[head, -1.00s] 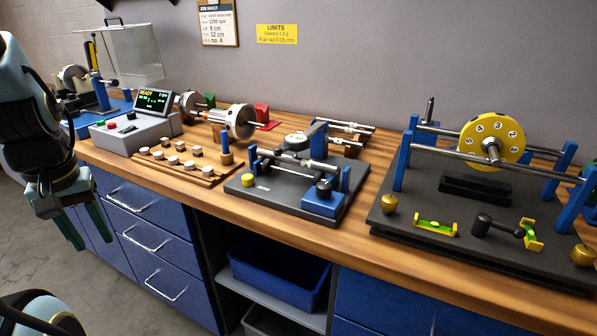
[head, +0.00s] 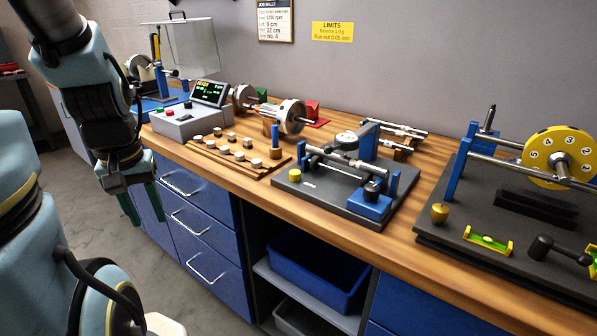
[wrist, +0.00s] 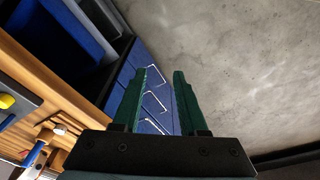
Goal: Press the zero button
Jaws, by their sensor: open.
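The grey balancing console (head: 196,125) stands on the bench at the left, in the head view. It has a lit display (head: 209,92) with green and yellow text. Its sloped top carries a green button, a red button (head: 168,112), and dark and blue controls. Their labels are too small to read, so I cannot tell which is zero. My gripper (head: 144,207) hangs in front of the bench, left of and below the console, pointing down. Its green fingers are apart and empty, as the wrist view (wrist: 160,76) also shows. The wrist view does not show the console.
A wooden rack (head: 228,160) with several weights stands right of the console. A rotor (head: 291,117) is behind it. Blue drawers (head: 196,225) with protruding handles are close beside my gripper. A clear guard (head: 194,48) stands behind the console. The floor to the left is open.

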